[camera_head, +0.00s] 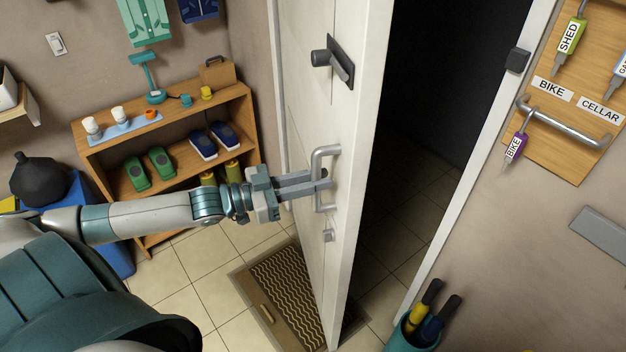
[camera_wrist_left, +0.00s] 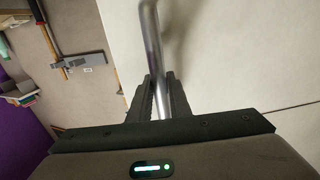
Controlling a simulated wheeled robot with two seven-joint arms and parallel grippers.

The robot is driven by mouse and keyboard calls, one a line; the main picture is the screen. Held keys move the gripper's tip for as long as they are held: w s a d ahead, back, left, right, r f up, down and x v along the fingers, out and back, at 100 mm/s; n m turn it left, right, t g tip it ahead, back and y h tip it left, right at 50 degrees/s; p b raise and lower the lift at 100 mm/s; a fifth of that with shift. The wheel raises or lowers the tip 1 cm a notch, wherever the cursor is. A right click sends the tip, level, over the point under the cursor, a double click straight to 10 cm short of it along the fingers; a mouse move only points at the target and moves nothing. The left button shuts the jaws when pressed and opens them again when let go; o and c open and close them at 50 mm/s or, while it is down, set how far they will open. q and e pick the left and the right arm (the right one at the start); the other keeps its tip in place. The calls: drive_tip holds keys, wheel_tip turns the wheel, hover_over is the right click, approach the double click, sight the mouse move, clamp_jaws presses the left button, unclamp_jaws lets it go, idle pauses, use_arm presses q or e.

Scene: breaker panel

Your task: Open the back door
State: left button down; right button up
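The white back door (camera_head: 302,105) stands ajar, with a dark opening (camera_head: 430,90) between its edge and the frame on the right. A grey metal pull handle (camera_head: 335,151) is fixed upright on its face. My left gripper (camera_head: 322,180) reaches in from the left with its fingers at the handle's bar. In the left wrist view, the fingers (camera_wrist_left: 159,92) sit close on both sides of the handle bar (camera_wrist_left: 152,45), shut on it. My right gripper is not in view.
A doormat (camera_head: 285,285) lies at the door's foot. A wooden shelf (camera_head: 190,122) with shoes stands left behind my arm. A teal umbrella stand (camera_head: 408,338) is by the right frame. A wooden key board (camera_head: 570,150) hangs on the right wall.

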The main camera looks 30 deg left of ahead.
use_arm(q)
drive_tip(key=c, duration=1.8)
unclamp_jaws()
drive_tip(key=shift+w, duration=0.15)
drive_tip(key=shift+o, duration=0.8)
drive_tip(key=shift+a, duration=0.1)
drive_tip(key=shift+s, duration=0.2)
drive_tip(key=shift+s+a, duration=0.1)
drive_tip(key=shift+s, duration=0.05)
drive_tip(key=v, duration=1.7)
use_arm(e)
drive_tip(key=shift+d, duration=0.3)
